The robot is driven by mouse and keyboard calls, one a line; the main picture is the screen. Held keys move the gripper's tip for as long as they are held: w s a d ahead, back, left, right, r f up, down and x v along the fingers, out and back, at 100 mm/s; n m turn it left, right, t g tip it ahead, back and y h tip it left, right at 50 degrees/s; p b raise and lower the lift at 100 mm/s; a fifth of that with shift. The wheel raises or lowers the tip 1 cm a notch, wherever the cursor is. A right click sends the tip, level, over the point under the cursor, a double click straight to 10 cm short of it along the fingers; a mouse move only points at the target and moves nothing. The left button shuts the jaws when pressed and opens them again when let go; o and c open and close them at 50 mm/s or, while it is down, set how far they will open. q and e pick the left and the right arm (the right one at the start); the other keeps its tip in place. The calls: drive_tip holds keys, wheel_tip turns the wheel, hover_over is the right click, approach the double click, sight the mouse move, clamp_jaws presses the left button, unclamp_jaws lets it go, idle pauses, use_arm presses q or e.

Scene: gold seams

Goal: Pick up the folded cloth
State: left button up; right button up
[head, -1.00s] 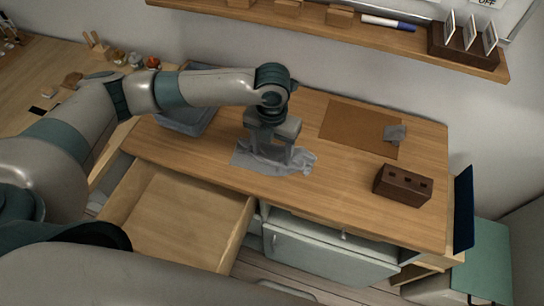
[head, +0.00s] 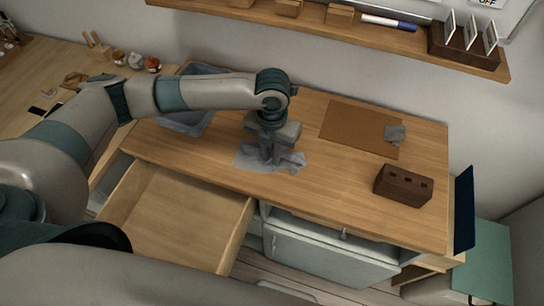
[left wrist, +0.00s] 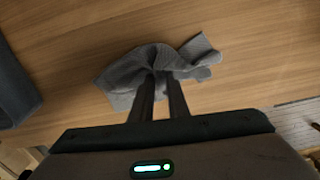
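The folded cloth (head: 288,161) is grey and lies on the wooden tabletop, bunched up around my left gripper's fingertips. It also shows in the left wrist view (left wrist: 192,58), gathered between and beside the fingers. My left gripper (head: 269,158) points down at the cloth, and its fingers (left wrist: 158,90) are close together with cloth pinched between them. The cloth looks still at table level. My right gripper is not in view.
A drawer (head: 180,215) stands open below the front edge. A grey bin (head: 190,122) is behind my left arm. A brown mat (head: 350,125) with a small grey cloth piece (head: 395,133) and a brown block with holes (head: 403,185) are on the right.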

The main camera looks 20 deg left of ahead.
use_arm(q)
clamp_jaws()
wheel_tip(320, 180, up, 12)
drive_tip(key=p, duration=1.1)
wheel_tip(320, 180, up, 9)
drive_tip(key=p, duration=0.3)
drive_tip(key=shift+p, duration=0.35)
